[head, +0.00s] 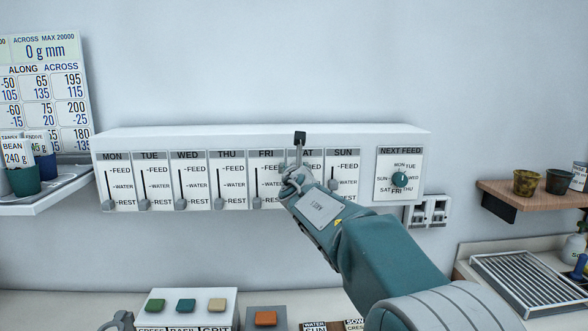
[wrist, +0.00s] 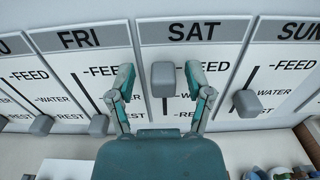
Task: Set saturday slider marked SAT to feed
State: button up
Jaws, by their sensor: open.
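The Saturday slider panel marked SAT (wrist: 194,32) is in the middle of the wrist view. Its grey knob (wrist: 163,78) sits at about the height of the FEED mark, with the dark slot showing below it. My gripper (wrist: 160,80) is open, with one finger on each side of the knob and a visible gap on both sides. The left finger covers part of the panel's edge and the right finger is close to the FEED label. In the head view my gripper (head: 298,155) covers most of the SAT panel, and its knob is hidden.
The Friday knob (wrist: 98,125) is at REST and the Sunday knob (wrist: 245,103) is near WATER, close on either side. A NEXT FEED dial (head: 400,180) is to the right. Coloured buttons (head: 186,306) are on the bench below. The wall above is clear.

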jog(key=s, duration=1.2)
jog(key=shift+f, duration=0.1)
